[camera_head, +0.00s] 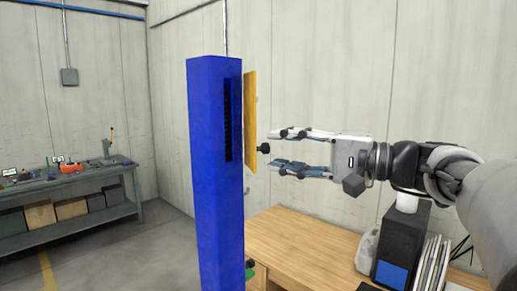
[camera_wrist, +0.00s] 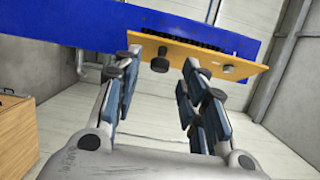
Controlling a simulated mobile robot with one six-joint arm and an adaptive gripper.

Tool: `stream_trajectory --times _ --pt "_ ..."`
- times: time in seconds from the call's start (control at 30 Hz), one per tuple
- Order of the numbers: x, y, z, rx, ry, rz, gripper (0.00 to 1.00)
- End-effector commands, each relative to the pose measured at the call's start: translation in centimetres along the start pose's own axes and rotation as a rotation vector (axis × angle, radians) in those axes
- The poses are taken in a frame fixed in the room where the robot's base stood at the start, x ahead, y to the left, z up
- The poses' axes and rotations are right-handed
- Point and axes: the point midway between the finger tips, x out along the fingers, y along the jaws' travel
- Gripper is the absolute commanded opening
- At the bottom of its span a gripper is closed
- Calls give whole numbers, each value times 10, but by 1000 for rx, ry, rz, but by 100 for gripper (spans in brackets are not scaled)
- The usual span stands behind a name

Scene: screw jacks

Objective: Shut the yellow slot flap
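The yellow slot flap (camera_head: 250,120) stands ajar on the right side of the blue post (camera_head: 210,180), swung out from the dark slot (camera_head: 230,120). A black knob (camera_head: 264,148) sticks out of the flap's face. My gripper (camera_head: 275,149) is open and level with the knob, its two fingers above and below it in the head view. In the wrist view the yellow flap (camera_wrist: 195,56) lies across the top beyond the fingers, and the black knob (camera_wrist: 160,62) shows between my open fingers (camera_wrist: 160,75). The fingers appear not to touch the knob.
A wooden desk (camera_head: 305,245) stands below my arm, with a black box (camera_head: 402,238), a pale bag (camera_head: 367,252) and files on its right part. A grey workbench (camera_head: 70,185) is far left. Open floor lies between the workbench and the post.

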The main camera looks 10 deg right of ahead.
Motion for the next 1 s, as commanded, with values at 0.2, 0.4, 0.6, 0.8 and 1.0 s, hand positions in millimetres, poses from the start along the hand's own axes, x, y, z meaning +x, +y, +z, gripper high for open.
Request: stream_trajectory --times 0.2,0.4,0.6,0.8,1.0 --pt "19 0 0 0 -1 0 39" --pt "21 0 0 1 1 0 39" --pt "20 0 0 1 0 0 32" --pt "20 0 0 1 0 0 19" --pt "20 0 0 1 0 0 6"
